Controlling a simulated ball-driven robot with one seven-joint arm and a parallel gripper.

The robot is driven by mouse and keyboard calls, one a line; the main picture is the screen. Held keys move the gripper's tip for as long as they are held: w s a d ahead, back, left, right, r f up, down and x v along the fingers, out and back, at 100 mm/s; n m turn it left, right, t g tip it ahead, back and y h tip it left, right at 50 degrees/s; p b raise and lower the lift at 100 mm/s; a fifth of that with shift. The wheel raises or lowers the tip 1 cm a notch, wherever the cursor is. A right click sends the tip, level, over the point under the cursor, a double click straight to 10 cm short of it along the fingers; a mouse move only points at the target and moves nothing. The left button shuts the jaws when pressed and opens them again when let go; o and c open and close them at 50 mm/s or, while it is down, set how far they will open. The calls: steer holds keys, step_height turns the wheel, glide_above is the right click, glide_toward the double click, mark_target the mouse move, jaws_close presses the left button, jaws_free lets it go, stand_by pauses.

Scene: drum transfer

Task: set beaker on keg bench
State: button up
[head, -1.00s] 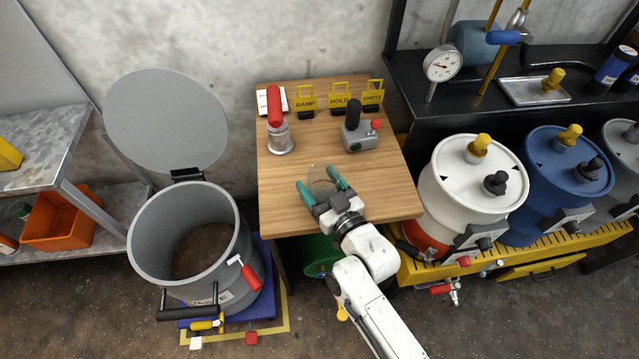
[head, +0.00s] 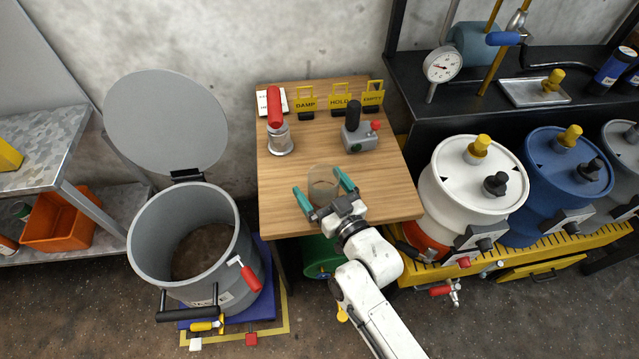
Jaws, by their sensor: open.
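I cannot tell whether a finger touches the glass.
A red-handled tool (head: 279,125), yellow DAMP (head: 305,103), HOLD (head: 339,102) and EMPTY (head: 372,97) signs and a grey device (head: 357,135) stand farther back. An open grey drum (head: 190,245) is left; a white keg (head: 470,185) is right.

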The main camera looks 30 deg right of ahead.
steer(key=s, duration=1.1)
steer(key=shift+d+b, duration=0.4)
steer(key=shift+s+f, duration=0.1)
